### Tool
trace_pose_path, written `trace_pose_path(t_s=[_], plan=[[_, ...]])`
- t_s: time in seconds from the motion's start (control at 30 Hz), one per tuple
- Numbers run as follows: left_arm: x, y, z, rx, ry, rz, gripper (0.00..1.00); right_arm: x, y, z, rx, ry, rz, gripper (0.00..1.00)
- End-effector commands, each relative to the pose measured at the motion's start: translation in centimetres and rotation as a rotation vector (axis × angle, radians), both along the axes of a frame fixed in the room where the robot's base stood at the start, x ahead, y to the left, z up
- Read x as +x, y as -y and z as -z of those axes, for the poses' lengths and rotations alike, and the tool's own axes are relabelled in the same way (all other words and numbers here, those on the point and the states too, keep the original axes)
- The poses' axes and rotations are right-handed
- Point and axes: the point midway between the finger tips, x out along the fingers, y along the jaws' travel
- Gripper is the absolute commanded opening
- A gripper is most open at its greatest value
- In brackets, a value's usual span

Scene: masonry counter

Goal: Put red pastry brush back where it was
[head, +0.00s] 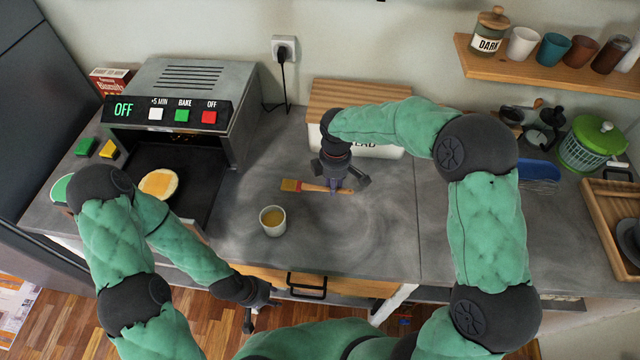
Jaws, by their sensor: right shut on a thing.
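The red pastry brush (313,187) is over the middle of the grey counter, with its yellowish bristle end to the left and its handle to the right. My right gripper (335,187) comes down from above and is shut on the handle. I cannot tell whether the brush touches the counter or is held just above it. My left gripper (258,314) is low in front of the counter's front edge, near a drawer handle, away from the brush. Its fingers are too unclear to tell open from shut.
A white cup with yellow liquid (272,222) stands just in front of the brush. An open oven (185,85) with a round pastry (159,184) is at left. A wooden-lidded bread box (316,142) stands behind my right gripper. The counter (340,245) right of the cup is clear.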

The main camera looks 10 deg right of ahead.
Motion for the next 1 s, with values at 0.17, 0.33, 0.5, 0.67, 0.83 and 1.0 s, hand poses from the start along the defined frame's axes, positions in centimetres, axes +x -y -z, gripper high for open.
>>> trace_pose_path(t_s=[0.17, 0.33, 0.5, 0.67, 0.83, 1.0], plan=[[0.0, 0.0, 0.4, 0.0, 0.0, 0.0, 0.4, 0.6, 1.2, 2.9, 0.0, -0.002, 0.0, 0.0], [0.0, 0.0, 0.5, 0.0, 0.0, 0.0, 0.4, 0.8, 1.5, 4.4, 0.0, 0.0, 0.001, 0.0], [0.0, 0.0, 0.5, 0.0, 0.0, 0.0, 0.4, 0.8, 1.6, 4.7, 0.001, 0.001, 0.001, 0.0], [0.0, 0.0, 0.5, 0.0, 0.0, 0.0, 0.4, 0.8, 1.6, 4.7, 0.001, 0.001, 0.0, 0.0], [0.0, 0.0, 0.6, 0.0, 0.0, 0.0, 0.4, 0.8, 1.6, 5.0, 0.0, 0.001, 0.0, 0.0], [0.0, 0.0, 0.7, 0.0, 0.0, 0.0, 0.4, 0.8, 1.6, 5.2, 0.0, 0.0, 0.0, 0.45]])
